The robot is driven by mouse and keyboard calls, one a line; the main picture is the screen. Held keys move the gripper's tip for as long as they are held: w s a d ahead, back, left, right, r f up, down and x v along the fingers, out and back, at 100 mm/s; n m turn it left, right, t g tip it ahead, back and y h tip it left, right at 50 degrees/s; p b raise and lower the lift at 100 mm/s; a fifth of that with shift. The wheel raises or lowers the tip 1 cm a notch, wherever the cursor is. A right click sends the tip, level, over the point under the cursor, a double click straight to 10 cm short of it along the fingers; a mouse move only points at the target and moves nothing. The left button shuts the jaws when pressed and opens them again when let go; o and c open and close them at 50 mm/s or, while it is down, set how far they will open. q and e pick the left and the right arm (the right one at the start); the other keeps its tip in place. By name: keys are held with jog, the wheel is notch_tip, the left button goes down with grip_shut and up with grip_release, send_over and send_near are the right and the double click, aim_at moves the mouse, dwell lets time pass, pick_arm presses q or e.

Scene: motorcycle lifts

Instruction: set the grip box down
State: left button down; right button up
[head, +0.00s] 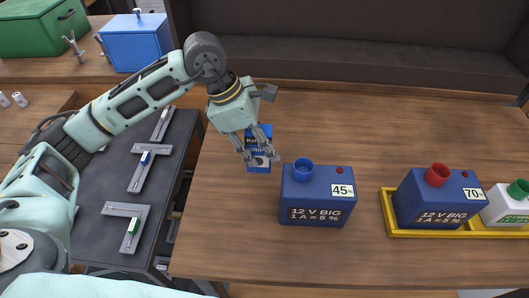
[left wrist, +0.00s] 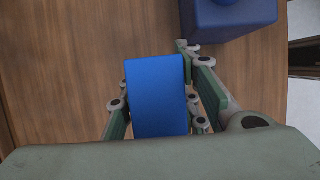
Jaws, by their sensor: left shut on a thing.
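The grip box is a small blue box (head: 258,136) with white lettering, upright at the left part of the wooden bench in the head view. My left gripper (head: 262,160) comes down over it, its fingers partly covering the label. In the left wrist view the blue box (left wrist: 157,95) sits between the two fingers of my left gripper (left wrist: 158,100), which are shut on it. Whether its bottom touches the bench is hard to tell. My right gripper does not show.
A blue battery box (head: 318,195) marked 45% stands close to the right of the grip box. Another marked 70% (head: 436,200) stands in a yellow tray (head: 432,233). A dark tool table (head: 115,215) lies left. Bench (head: 360,130) behind the batteries is clear.

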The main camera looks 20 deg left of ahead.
aim_at(262, 158)
pick_arm(q)
jog(key=shift+w+f, duration=0.1)
jog(key=shift+f, duration=0.3)
jog(key=shift+w+f, duration=0.1)
jog(key=shift+f, duration=0.25)
notch_tip(262, 158, down, 3)
jog(key=shift+p, duration=0.5)
jog(key=shift+f, duration=0.15)
jog(key=shift+w+f, duration=0.1)
jog(key=shift+f, duration=0.1)
jog(key=c, duration=1.7)
grip_release()
jog(key=o, duration=0.4)
jog(key=shift+r, duration=0.1)
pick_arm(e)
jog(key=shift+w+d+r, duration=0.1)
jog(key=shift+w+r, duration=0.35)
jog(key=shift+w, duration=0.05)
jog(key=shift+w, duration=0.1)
